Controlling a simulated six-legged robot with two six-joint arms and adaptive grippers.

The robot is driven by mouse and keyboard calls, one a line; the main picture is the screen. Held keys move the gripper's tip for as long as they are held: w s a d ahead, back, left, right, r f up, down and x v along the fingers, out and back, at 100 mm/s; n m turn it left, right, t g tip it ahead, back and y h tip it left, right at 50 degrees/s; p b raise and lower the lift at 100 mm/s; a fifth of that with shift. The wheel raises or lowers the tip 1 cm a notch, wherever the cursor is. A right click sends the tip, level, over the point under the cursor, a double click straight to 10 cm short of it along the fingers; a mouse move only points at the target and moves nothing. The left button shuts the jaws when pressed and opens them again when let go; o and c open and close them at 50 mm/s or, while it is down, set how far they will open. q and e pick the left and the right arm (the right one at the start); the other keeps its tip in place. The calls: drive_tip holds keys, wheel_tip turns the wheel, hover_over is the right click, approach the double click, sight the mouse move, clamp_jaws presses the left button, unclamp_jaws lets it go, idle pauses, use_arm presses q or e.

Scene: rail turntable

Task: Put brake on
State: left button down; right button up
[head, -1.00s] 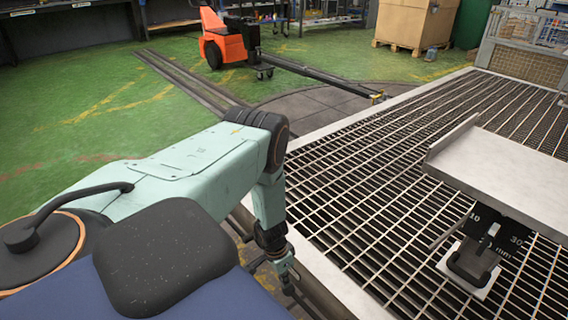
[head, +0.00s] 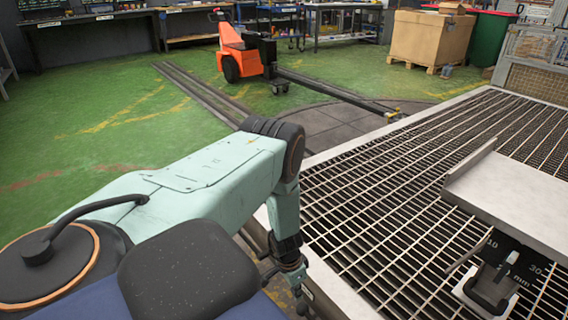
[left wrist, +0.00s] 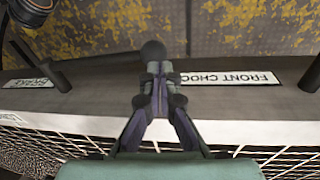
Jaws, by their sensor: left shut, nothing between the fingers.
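In the left wrist view a dark lever with a ball knob (left wrist: 153,49) runs left from the knob to a pivot post. An upside-down white label (left wrist: 28,83) beside the post appears to read BRAKE. My left gripper (left wrist: 160,85) is shut and empty, its fingertips close to the knob; I cannot tell if they touch it. In the head view the left gripper (head: 301,305) hangs low beside the grating's pale edge, and the lever cannot be made out there. My right gripper is not in view.
An upside-down FRONT CHOCK label (left wrist: 235,79) lies right of the fingers, near another dark post (left wrist: 311,76). A steel grating (head: 385,205) fills the right, with a plate (head: 515,200) standing over it. An orange tug (head: 236,58) stands far back on open green floor.

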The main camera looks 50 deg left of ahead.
use_arm(q)
drive_tip(key=a+r+p, duration=0.3)
drive_tip(key=r+p, duration=0.2)
drive_tip(key=r, duration=0.5)
drive_tip(key=shift+s+a, duration=0.25)
drive_tip(key=shift+r, duration=0.1)
drive_tip(key=shift+a, duration=0.1)
